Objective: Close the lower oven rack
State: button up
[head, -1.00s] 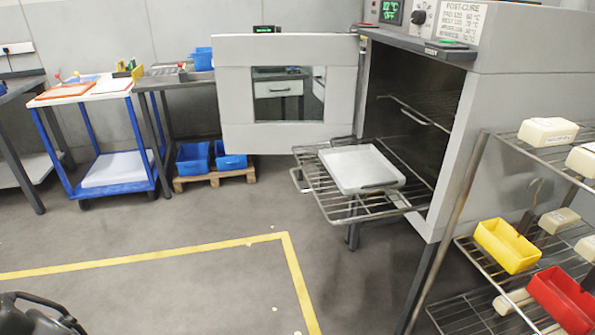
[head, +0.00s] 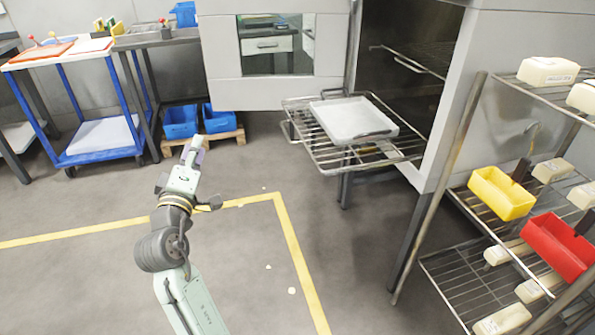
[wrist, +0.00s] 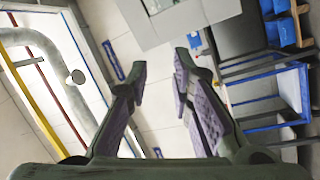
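The lower oven rack (head: 338,158) is a wire shelf pulled out of the oven. A white tray (head: 352,120) lies on it. The oven door (head: 225,65) stands wide open to the left, and the oven's dark inside (head: 405,45) shows an upper rack (head: 415,66) that stays within. My gripper (head: 195,145) is raised to the left of the rack, clear of it and of the door. In the wrist view my gripper (wrist: 160,72) has its two fingers apart with nothing between them.
A wire shelf unit stands close at the right, with a yellow bin (head: 500,193), a red bin (head: 557,245) and several pale blocks. A blue trolley (head: 105,135) and blue bins on a pallet (head: 225,136) are behind left. Floor with yellow tape (head: 285,225) is open in front.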

jog(key=d+f+g+h, duration=0.1)
jog(key=d+f+h, duration=0.1)
jog(key=d+f, duration=0.2)
jog(key=w+d+f+g+h, duration=0.1)
jog(key=d+f+g+h, duration=0.1)
jog(key=d, duration=0.4)
jog(key=d+f+g+h+b, duration=0.1)
jog(key=d+f+h, duration=0.3)
jog(key=d+f, duration=0.1)
jog(key=shift+w+f+g, duration=0.2)
jog(key=shift+f+g, duration=0.1)
jog(key=shift+f, duration=0.45)
grip_shut()
jog(key=w+d+b, duration=0.1)
jog(key=w+d, duration=0.8)
jog(key=shift+w, duration=0.25)
jog(key=shift+d, duration=0.2)
